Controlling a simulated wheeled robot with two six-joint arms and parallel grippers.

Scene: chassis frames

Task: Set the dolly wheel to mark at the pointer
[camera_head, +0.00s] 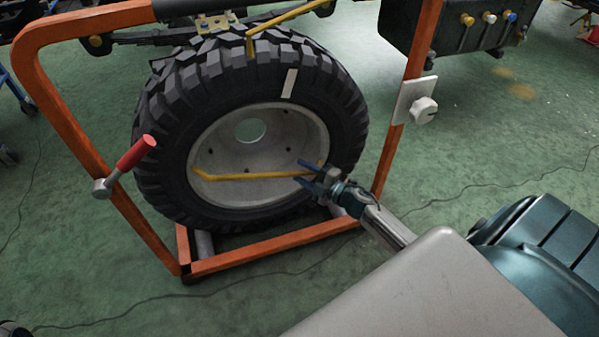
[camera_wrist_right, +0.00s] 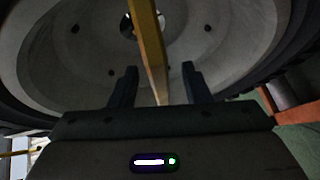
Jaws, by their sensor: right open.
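The dolly wheel (camera_head: 165,140), a black knobbly tyre on a pale grey rim, stands upright in an orange frame. A white mark (camera_head: 289,83) on its sidewall sits to the right of the tip of the yellow pointer (camera_head: 250,44) at the top. A yellow bar (camera_head: 245,176) crosses the lower rim nearly level. My right gripper (camera_head: 313,182) is at the bar's right end. In the right wrist view, its open fingers (camera_wrist_right: 158,88) stand on either side of the yellow bar (camera_wrist_right: 150,50), with gaps visible. My left gripper is out of view.
The orange dolly frame (camera_head: 425,45) surrounds the wheel, with a red-handled lever (camera_head: 137,152) on its left post and a white knob (camera_head: 424,110) on its right post. A dark chassis (camera_head: 455,35) stands behind. Green floor is open at left.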

